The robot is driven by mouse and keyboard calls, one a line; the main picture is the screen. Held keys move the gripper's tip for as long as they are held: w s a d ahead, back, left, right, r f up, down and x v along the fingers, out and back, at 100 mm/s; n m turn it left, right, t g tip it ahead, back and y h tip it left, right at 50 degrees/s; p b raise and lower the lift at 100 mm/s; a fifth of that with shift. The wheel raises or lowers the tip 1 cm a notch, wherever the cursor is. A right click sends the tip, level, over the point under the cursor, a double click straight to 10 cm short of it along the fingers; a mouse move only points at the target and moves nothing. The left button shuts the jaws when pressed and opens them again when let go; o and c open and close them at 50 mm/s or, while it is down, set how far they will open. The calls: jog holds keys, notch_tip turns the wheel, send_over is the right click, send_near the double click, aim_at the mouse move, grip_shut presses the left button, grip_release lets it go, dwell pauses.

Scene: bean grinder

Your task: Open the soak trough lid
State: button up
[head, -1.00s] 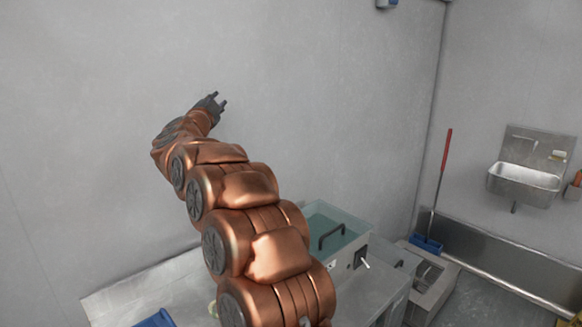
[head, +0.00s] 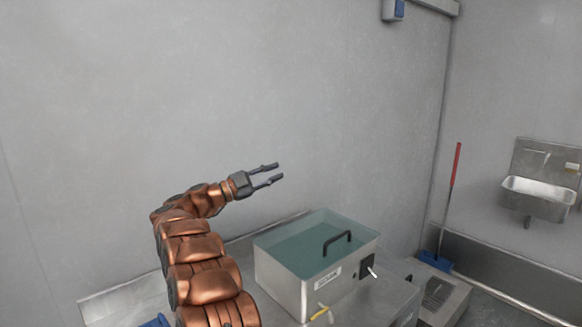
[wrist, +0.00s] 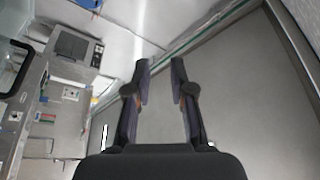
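The soak trough (head: 283,279) is a steel box on the counter with a greenish see-through lid (head: 300,243) on top, which lies flat and closed. A black bar handle (head: 338,242) stands on the lid toward its right side. My gripper (head: 281,173) is in the air above and to the left of the trough, apart from the handle, with its fingers spread and nothing between them. In the wrist view my gripper (wrist: 160,62) also shows empty with a gap between the fingers. A black handle (wrist: 14,68) shows at the left edge there.
A steel counter (head: 237,250) carries the trough, close to the grey wall (head: 270,90). A yellow item (head: 322,313) lies at the trough's front. A dark switch panel (head: 367,270) is on its right side. A red-handled squeegee (head: 452,195) and a sink (head: 538,199) are at right.

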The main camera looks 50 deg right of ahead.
jog(key=p+x, duration=0.1)
jog(key=x, duration=0.5)
jog(key=shift+d, duration=0.3)
jog(key=shift+r, duration=0.1)
grip_shut()
grip_release()
jog(key=shift+a, duration=0.1)
dwell(0.4)
